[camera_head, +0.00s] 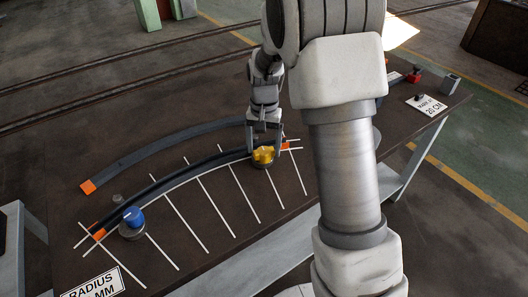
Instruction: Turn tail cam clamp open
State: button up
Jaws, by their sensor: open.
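A yellow cam clamp (263,157) sits on a round dark base at the right end of a curved dark bar (190,180) on the table. A blue cam clamp (132,216) stands near the bar's left end. No label shows which clamp is the tail one. My gripper (264,146) points down over the yellow clamp. Its fingers are open, one on each side of the clamp's top. I cannot tell whether they touch it.
The dark table (60,205) carries white layout lines and a second curved bar (170,152) with an orange end. A RADIUS sign (100,286) lies front left, and a 20 CM sign (427,106) back right. My arm hides part of the table's right side.

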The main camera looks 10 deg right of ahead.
jog(key=shift+f, duration=0.75)
grip_shut()
